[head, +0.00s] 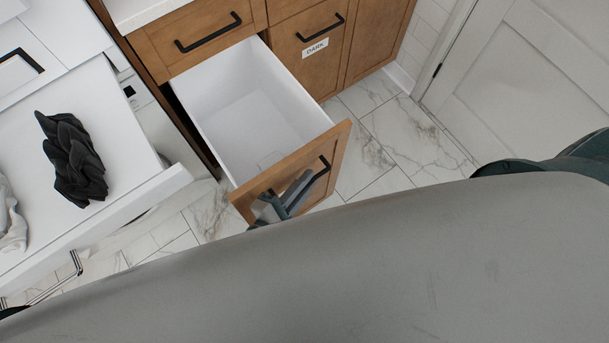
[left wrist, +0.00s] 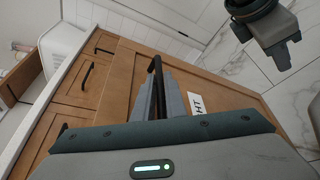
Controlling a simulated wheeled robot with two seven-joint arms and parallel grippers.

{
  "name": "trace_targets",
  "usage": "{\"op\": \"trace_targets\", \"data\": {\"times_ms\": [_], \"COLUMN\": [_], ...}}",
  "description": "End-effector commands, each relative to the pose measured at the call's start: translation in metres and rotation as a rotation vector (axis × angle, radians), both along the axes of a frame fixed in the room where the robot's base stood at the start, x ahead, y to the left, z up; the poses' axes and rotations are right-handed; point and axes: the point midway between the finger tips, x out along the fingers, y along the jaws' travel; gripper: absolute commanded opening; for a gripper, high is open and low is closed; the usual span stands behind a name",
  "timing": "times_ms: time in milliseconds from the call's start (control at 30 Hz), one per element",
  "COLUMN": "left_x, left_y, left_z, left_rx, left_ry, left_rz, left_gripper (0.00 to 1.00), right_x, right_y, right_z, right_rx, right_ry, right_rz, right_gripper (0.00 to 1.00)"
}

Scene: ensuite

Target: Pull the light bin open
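The light bin (head: 245,110) is a white-lined drawer with a wooden front (head: 336,146), standing well out from the cabinet and empty as far as I see. Its black bar handle (head: 318,178) is on the front. My left gripper (head: 290,196) is at this handle. In the left wrist view its grey fingers (left wrist: 158,92) lie on both sides of the handle (left wrist: 155,66), closed on it. A white label (left wrist: 195,103) on the front is partly hidden, with "HT" legible. My right gripper (left wrist: 282,48) hangs over the floor, apart from the bin; its jaw opening is unclear.
A closed wooden front labelled DARK (head: 315,48) stands right of the bin. At left, an open white drawer (head: 110,190) holds dark cloth (head: 72,160) and pale cloth (head: 10,215). Marble-tiled floor (head: 395,140) is free toward the white door (head: 530,75).

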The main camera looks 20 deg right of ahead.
Motion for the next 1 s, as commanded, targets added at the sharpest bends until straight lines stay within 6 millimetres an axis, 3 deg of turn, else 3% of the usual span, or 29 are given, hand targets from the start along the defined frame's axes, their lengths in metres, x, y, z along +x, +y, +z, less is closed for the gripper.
{"op": "trace_targets", "data": {"times_ms": [667, 1000], "left_x": [-0.002, -0.027], "left_y": [0.003, 0.035], "left_z": [0.000, 0.007], "left_rx": [0.001, 0.004], "left_ry": [0.000, 0.000], "left_rz": [0.001, -0.001], "left_gripper": [0.17, 0.17], "right_x": [0.000, 0.003], "right_y": [0.000, 0.000], "right_z": [0.000, 0.006], "right_rx": [-0.001, -0.001], "right_ry": [0.001, 0.000], "right_rz": [0.000, 0.000], "right_gripper": [0.31, 0.31]}}
